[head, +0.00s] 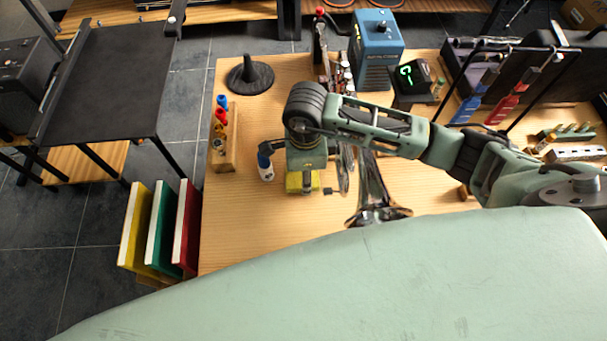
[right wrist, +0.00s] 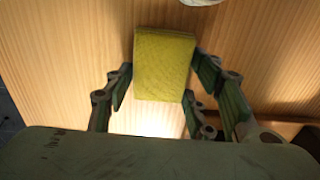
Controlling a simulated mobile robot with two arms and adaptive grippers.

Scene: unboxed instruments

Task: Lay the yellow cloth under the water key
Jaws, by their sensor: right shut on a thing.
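The yellow cloth (head: 293,184) is a small folded block under my right gripper (head: 309,186), near the middle of the wooden table. In the right wrist view the cloth (right wrist: 165,62) sits between the fingers, which are shut on it. It is low over the wood; I cannot tell whether it touches. A shiny trumpet (head: 375,196) lies just right of the gripper, its bell toward me and its middle partly hidden by my right arm. I cannot make out the water key. My left gripper is not in view.
A wooden rack (head: 224,152) with small bottles, a black cone stand (head: 250,76), a blue box (head: 376,50) and a green-lit display (head: 408,82) surround the trumpet. The table's front left is clear.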

